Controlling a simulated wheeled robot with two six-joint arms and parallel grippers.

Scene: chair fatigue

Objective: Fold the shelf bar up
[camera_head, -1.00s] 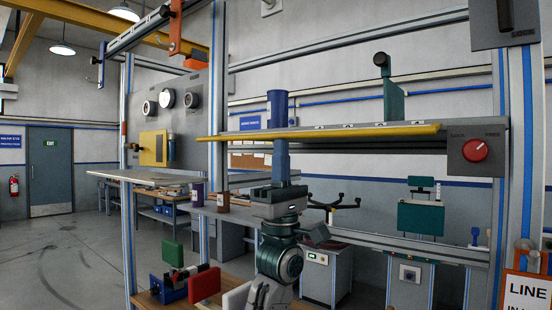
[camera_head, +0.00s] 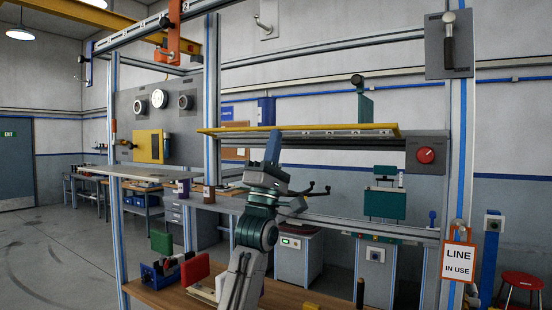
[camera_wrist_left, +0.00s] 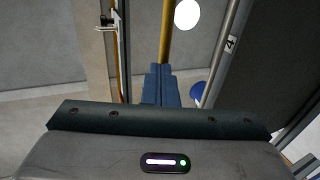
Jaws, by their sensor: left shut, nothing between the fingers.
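The shelf bar (camera_head: 300,128), a long bar with a yellow front edge, lies roughly level across the frame. A grey box with a red knob (camera_head: 426,155) sits at its right end. My left gripper (camera_head: 273,147) is shut and empty, with its blue fingers pointing up at the bar's underside near the middle. The fingertips reach the bar's lower edge in the picture; I cannot tell whether they touch. In the left wrist view, the shut fingers (camera_wrist_left: 158,84) line up with a yellow strip (camera_wrist_left: 167,35). My right gripper is out of view.
A blue upright cylinder (camera_head: 265,110) shows behind the bar. A frame post (camera_head: 211,100) stands left of my arm and another (camera_head: 457,150) at the right. Below is a wooden bench (camera_head: 180,297) with a blue vise (camera_head: 160,275) and red block (camera_head: 195,269).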

